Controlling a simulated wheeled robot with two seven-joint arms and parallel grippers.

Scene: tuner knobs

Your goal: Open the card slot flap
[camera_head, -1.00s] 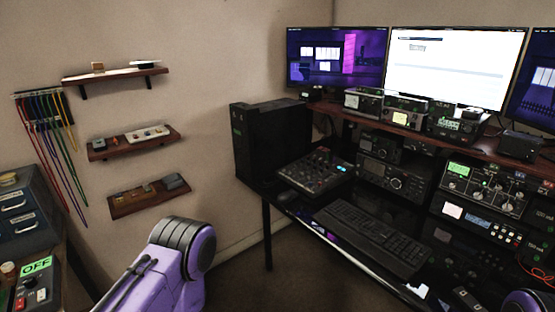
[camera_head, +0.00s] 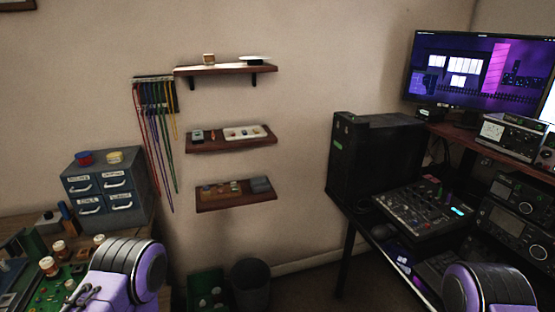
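I cannot make out a card slot flap in the head view. Radio units (camera_head: 516,212) stand on the right desk, partly cut off by the frame edge. A black computer case (camera_head: 372,158) stands at that desk's left end. Purple and black links of my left arm show at the lower left, over the workbench, and links of my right arm show at the lower right. Neither gripper is in the picture.
A grey drawer cabinet (camera_head: 104,190) stands on the left workbench, with a green circuit board (camera_head: 58,292) in front. Wall shelves (camera_head: 231,140) and hanging cables (camera_head: 158,140) are in the middle. A dark bin (camera_head: 250,284) stands on the floor below.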

